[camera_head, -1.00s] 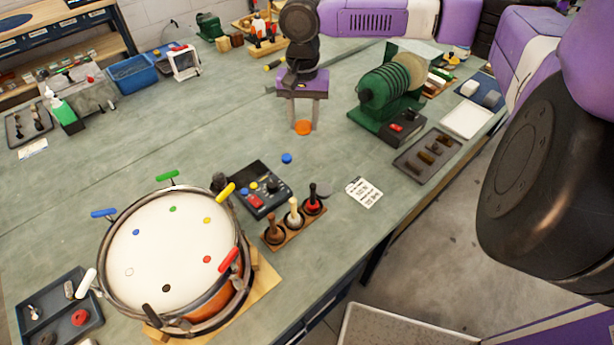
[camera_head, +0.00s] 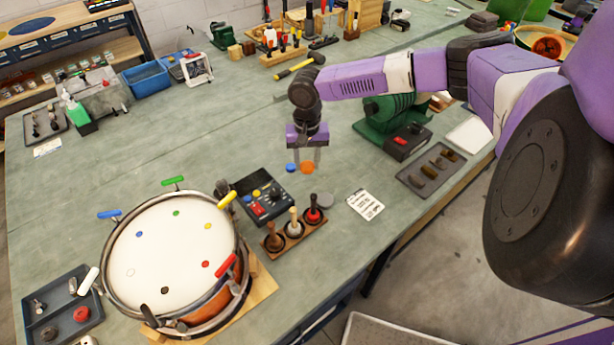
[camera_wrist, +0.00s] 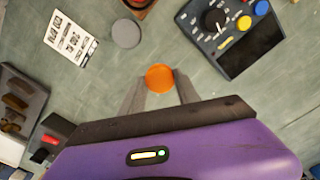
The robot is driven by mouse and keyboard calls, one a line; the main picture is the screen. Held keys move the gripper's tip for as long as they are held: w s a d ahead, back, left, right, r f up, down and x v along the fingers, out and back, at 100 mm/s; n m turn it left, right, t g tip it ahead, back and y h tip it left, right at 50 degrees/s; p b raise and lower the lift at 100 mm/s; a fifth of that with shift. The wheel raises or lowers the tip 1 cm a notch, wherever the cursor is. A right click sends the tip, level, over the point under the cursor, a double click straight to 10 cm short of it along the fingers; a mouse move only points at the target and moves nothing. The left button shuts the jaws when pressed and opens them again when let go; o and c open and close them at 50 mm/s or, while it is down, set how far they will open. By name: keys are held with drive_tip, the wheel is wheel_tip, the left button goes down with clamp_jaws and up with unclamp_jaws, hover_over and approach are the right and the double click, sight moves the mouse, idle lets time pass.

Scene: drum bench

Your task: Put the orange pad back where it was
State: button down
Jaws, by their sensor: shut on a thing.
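The orange pad (camera_head: 307,168) is a small round disc. My gripper (camera_head: 304,164) points down and is shut on it, with the pad between the fingertips. The pad (camera_wrist: 160,77) also shows between the fingertips in the wrist view (camera_wrist: 160,88). It appears to be held above the bench. A blue disc (camera_head: 291,168) shows just left of the pad in the head view. A grey disc (camera_head: 325,200) lies on the bench nearer the front; it also shows in the wrist view (camera_wrist: 126,33).
A control box (camera_head: 262,200) with knobs and a rack with three handled tools (camera_head: 292,236) stand in front of my gripper. A drum (camera_head: 174,250) with coloured spots is at the front left. A printed card (camera_head: 365,205) lies to the right. The left middle bench is clear.

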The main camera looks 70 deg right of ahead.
sight(307, 185)
drive_tip(key=shift+f+p, duration=0.35)
drive_tip(key=shift+f, duration=3.35)
drive_tip(key=shift+f, duration=0.1)
drive_tip(key=c, duration=0.9)
unclamp_jaws()
wheel_tip(307, 185, up, 12)
drive_tip(key=shift+r+b, duration=0.15)
drive_tip(key=shift+b, duration=0.55)
